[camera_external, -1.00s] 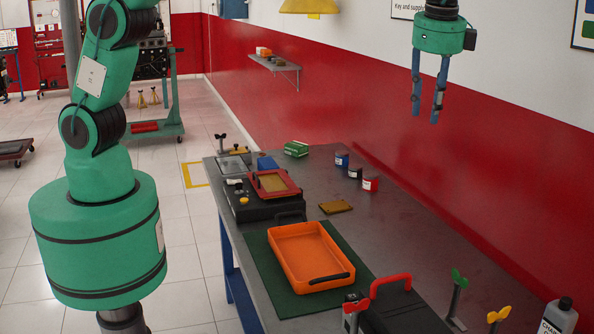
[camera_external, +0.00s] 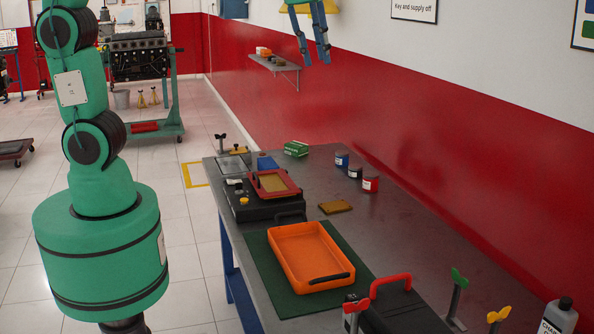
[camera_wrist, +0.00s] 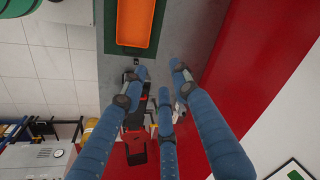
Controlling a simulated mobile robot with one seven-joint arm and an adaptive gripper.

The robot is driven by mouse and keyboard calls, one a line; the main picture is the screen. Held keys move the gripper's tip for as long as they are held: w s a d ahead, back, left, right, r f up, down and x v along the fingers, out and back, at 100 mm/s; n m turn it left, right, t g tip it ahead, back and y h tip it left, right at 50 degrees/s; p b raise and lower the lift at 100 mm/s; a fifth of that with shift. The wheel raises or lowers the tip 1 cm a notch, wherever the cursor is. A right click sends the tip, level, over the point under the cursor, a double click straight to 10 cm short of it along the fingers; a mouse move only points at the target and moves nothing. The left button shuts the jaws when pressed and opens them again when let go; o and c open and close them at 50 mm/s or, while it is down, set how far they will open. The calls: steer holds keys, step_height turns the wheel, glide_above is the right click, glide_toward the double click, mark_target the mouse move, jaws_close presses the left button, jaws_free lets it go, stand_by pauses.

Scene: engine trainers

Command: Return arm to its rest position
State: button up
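My gripper (camera_external: 314,58) is high up at the top edge of the external view, in front of the wall. Its blue fingers point down and stand apart, with nothing between them. In the wrist view my gripper (camera_wrist: 157,82) shows three blue fingers spread open and empty over the workbench. The upper part of my gripper and much of my arm are cut off by the top of the external view. My green arm base and lower links stand upright at the left.
The workbench (camera_external: 390,228) holds an orange tray (camera_external: 283,262) on a green mat (camera_external: 262,270), a black case with a red frame (camera_external: 291,183), several small cans (camera_external: 370,185), and a toolbox with a red handle (camera_external: 390,284).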

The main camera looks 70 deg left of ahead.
steer(key=s+a+f+n+t+b, duration=0.1)
steer(key=s+a+f, duration=0.4)
steer(key=s, duration=0.7)
steer(key=s+a+f+n+t+b, duration=0.2)
steer(key=s+a+f+n, duration=0.3)
steer(key=s+a, duration=0.3)
steer(key=s+n+b, duration=0.1)
steer(key=s, duration=0.3)
steer(key=shift+a, duration=0.2)
stand_by(2.2)
